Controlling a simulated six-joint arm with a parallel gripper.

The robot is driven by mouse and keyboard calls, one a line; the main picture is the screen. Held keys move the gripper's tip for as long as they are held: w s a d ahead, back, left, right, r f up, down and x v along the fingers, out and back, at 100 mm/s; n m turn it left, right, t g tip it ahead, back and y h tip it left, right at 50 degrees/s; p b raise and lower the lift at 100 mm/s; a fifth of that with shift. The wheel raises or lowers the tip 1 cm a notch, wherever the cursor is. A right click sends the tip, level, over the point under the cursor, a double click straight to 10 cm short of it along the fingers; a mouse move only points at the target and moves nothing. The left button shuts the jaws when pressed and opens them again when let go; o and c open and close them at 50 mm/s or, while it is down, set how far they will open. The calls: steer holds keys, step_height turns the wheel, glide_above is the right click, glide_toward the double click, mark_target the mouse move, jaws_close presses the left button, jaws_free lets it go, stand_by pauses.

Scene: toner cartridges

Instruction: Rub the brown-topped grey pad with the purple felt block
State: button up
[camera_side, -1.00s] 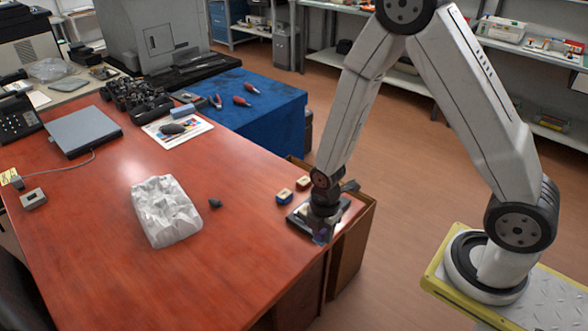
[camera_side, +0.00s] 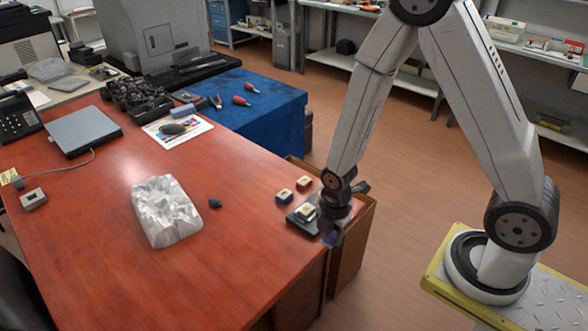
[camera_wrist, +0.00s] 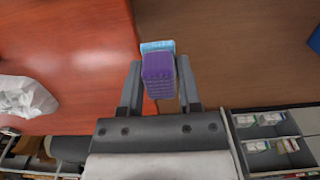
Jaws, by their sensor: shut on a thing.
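My gripper (camera_side: 333,230) is shut on the purple felt block (camera_wrist: 158,75), which has a light blue end and sits between both fingers in the wrist view. In the side view the block (camera_side: 331,240) is small and partly hidden, near the desk's right edge. A small pale-topped pad (camera_side: 306,211) lies on a dark plate just left of my gripper, apart from the block. Another small grey pad (camera_side: 34,199) with a brownish top lies at the desk's far left. I cannot tell for sure which is the brown-topped grey pad.
Two tan-topped pads, one blue-sided (camera_side: 284,198) and one reddish (camera_side: 303,183), lie beside the dark plate (camera_side: 298,221). A crumpled white mass (camera_side: 166,211) and a small dark lump (camera_side: 215,203) lie mid-desk. The front desk is clear.

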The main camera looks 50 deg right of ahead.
jaws_close()
steer(key=w+d, duration=0.4)
steer(key=w, duration=0.4)
steer(key=w+d, duration=0.4)
steer(key=w, duration=0.3)
steer(key=shift+w+d+f, duration=0.15)
steer(key=shift+w+d, duration=0.2)
steer(key=shift+w, duration=0.05)
